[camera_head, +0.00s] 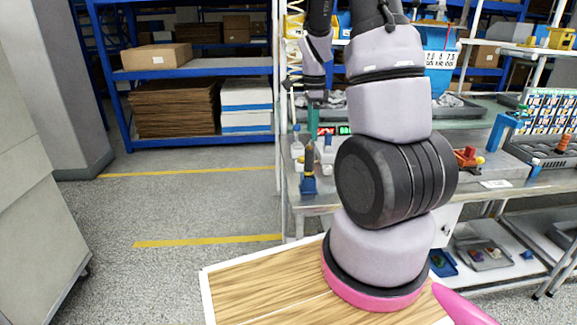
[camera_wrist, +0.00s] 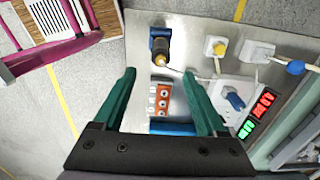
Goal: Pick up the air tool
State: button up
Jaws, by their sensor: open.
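What looks like the air tool (camera_head: 309,158), a slim dark and brass-coloured tool, stands in a blue holder (camera_head: 309,185) at the left end of the metal workbench. In the wrist view the tool (camera_wrist: 161,50) shows from above, with its blue holder (camera_wrist: 158,33) at the bench's edge. My gripper (camera_wrist: 159,72) is open and empty, its two teal fingers spread above the bench. The tool lies just beyond the fingertips in that picture, roughly centred between them.
An orange strip with round white marks (camera_wrist: 164,98) lies between my fingers. To the right are a white box with a yellow knob (camera_wrist: 215,47), a blue plug (camera_wrist: 234,101) in a white unit, and a red-green display (camera_wrist: 258,112). Open floor (camera_head: 190,212) lies left of the bench.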

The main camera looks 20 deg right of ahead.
aim_at(309, 158)
jog(key=f, duration=1)
jog(key=shift+w+a+f, duration=0.1)
jog(key=shift+a+f, duration=0.15)
jog(key=shift+f, duration=0.15)
grip_shut()
